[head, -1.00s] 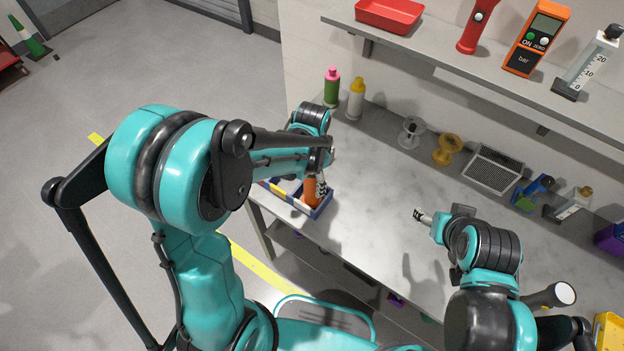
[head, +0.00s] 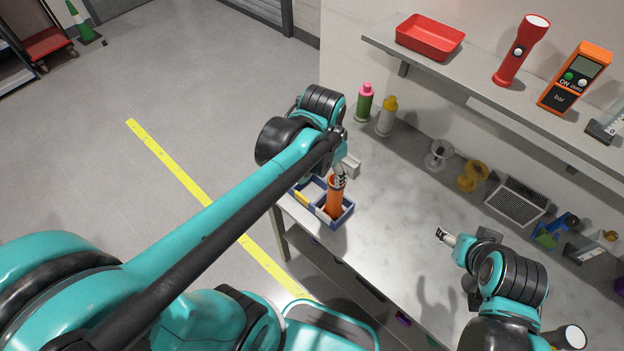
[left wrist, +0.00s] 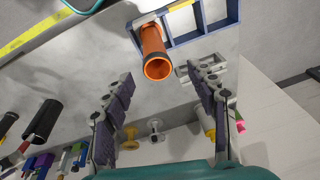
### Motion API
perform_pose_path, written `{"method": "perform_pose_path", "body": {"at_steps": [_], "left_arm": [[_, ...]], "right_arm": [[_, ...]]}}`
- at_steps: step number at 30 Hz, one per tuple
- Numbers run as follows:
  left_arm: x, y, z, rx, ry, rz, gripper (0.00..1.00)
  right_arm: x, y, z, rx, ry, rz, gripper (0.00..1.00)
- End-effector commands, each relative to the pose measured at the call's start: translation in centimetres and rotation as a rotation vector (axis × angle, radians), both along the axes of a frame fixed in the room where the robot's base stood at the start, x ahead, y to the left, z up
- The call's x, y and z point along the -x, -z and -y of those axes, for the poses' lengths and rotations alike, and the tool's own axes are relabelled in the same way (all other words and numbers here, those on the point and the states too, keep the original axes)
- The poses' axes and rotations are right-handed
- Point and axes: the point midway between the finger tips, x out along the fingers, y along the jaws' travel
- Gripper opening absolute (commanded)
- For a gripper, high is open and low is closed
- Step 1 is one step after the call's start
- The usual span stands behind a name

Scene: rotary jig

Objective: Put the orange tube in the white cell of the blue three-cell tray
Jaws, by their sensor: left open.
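The orange tube (head: 335,198) stands upright in the right-hand end cell of the blue three-cell tray (head: 343,221) in the head view. In the left wrist view the tube (left wrist: 153,48) shows its open mouth, and a whitish patch shows beside its base at the end of the tray (left wrist: 205,34). The cell floor under the tube is mostly hidden. My left gripper (head: 343,175) is open at the tube's top; in the left wrist view its fingers (left wrist: 160,72) are spread with nothing held. My right gripper (head: 442,236) is over the bench, away from the tray; its opening is unclear.
A green bottle with a pink cap (head: 364,103) and a yellow-capped bottle (head: 387,116) stand behind the tray. Spools (head: 472,176) and a grey mesh box (head: 517,200) line the wall. The middle bench is clear. A shelf (head: 490,95) overhangs the back.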

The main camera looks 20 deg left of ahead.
Motion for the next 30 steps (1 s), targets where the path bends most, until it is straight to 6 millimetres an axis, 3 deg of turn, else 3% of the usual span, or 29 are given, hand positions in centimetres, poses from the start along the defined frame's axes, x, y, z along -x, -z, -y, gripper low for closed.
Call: {"method": "perform_pose_path", "body": {"at_steps": [1,6,11,25,30], "left_arm": [[1.5,-0.5,-0.5,0.015,-0.061,0.050,0.58],[4.5,-1.6,-1.9,0.087,-0.269,0.229,0.58],[6.3,-1.6,-2.7,0.151,-0.403,0.348,0.58],[7.0,-1.5,-3.0,0.189,-0.470,0.409,0.58],[7.0,0.2,-3.0,0.188,-0.469,0.408,0.58]], "right_arm": [[0.0,0.0,0.0,0.000,0.000,0.000,0.61],[0.0,0.0,0.0,0.000,0.000,0.000,0.61],[0.0,0.0,0.0,0.000,0.000,0.000,0.61],[0.0,0.0,0.0,0.000,0.000,0.000,0.61],[0.0,1.8,0.0,0.000,0.000,0.000,0.61]]}}
